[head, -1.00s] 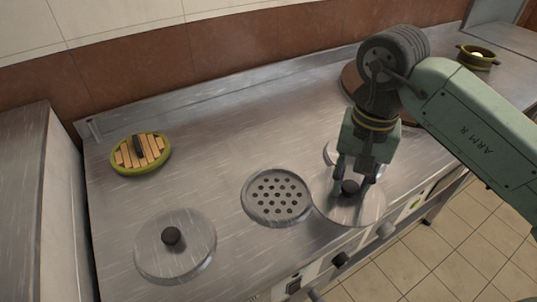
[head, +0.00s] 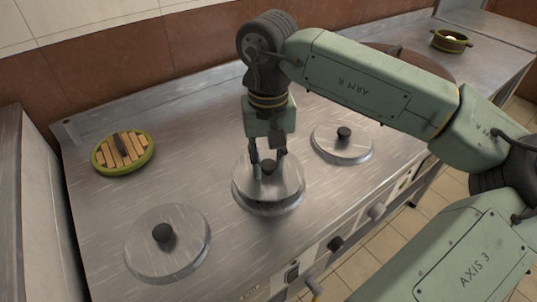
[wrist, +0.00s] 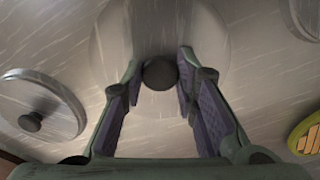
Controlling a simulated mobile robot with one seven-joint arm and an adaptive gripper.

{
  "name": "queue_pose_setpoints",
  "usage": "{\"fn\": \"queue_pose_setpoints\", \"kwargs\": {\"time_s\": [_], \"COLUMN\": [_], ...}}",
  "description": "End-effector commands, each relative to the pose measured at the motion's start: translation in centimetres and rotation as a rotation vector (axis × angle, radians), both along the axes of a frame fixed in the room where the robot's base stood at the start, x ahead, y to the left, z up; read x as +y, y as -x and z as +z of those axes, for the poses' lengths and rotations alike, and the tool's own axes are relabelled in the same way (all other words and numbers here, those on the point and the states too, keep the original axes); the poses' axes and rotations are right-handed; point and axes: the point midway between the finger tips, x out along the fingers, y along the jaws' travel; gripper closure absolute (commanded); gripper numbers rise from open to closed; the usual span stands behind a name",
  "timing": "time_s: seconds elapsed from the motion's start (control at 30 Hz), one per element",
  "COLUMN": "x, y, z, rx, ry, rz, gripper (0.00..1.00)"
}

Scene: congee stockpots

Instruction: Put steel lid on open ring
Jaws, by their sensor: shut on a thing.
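A round steel lid (head: 285,178) with a black knob is in my gripper (head: 268,163), whose fingers are shut on the knob. The lid is over the middle of the stove top and covers the perforated open ring, whose holes are hidden. A round rim (head: 272,209) shows just below the lid's front edge. I cannot tell whether the lid touches it or hangs slightly above. In the wrist view the held lid (wrist: 210,30) fills the top middle, with its dark knob between the fingertips (wrist: 160,68).
Steel lids with black knobs lie at front left (head: 190,255) and right (head: 343,152). A green-rimmed wooden-slat lid (head: 105,155) is at back left. A small pot (head: 451,41) stands far right. The stove's front edge has knobs (head: 335,243). The back middle of the steel top is clear.

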Motion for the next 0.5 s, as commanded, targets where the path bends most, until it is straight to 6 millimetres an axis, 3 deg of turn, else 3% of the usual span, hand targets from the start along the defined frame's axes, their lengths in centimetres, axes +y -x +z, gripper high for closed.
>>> {"fn": "queue_pose_setpoints", "kwargs": {"time_s": [0.13,0.5], "x": [-0.02,-0.02], "y": [0.01,0.01], "z": [-1.22,-1.29], "rx": [0.000,0.000], "ry": [0.000,0.000], "rz": [-0.001,-0.001], "gripper": [1.00,1.00]}}
